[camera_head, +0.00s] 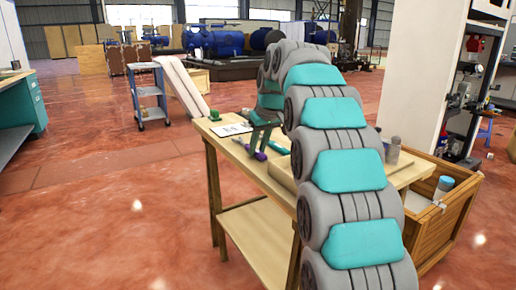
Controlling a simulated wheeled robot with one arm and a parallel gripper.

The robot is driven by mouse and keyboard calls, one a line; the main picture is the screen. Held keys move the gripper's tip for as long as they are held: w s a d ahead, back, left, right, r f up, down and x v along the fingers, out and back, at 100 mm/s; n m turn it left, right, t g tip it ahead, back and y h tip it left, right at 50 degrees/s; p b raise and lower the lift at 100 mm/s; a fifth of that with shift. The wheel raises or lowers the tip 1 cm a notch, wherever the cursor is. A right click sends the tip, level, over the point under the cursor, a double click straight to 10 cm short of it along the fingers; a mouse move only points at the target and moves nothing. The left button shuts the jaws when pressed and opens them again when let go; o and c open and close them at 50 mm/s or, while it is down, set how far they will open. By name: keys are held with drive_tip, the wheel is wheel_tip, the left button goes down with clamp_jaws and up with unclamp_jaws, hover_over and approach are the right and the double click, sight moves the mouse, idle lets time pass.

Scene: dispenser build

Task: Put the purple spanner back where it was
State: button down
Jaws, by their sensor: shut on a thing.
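The purple spanner (260,156) shows as small purple parts low at my gripper, over the wooden table (232,155). My gripper (256,148) has its dark fingers pointing down and is shut on the spanner. The fingers hide part of it, and I cannot tell whether it touches the tabletop. My arm covers much of the table's right side. No marked place for the spanner can be made out.
A white sheet (229,129) and a small green object (214,115) lie at the table's far left. A teal item (278,148) lies right of my gripper. A wooden crate (440,217) holding a bottle (444,184) stands right.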

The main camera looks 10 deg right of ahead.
drive_tip(key=shift+f, duration=0.25)
drive_tip(key=c, duration=0.7)
unclamp_jaws()
drive_tip(key=shift+o, duration=0.2)
drive_tip(key=p+v, duration=0.1)
drive_tip(key=v, duration=1.1)
drive_tip(key=shift+r, duration=0.2)
drive_tip(key=shift+s+d, duration=0.1)
drive_tip(key=shift+s, duration=0.05)
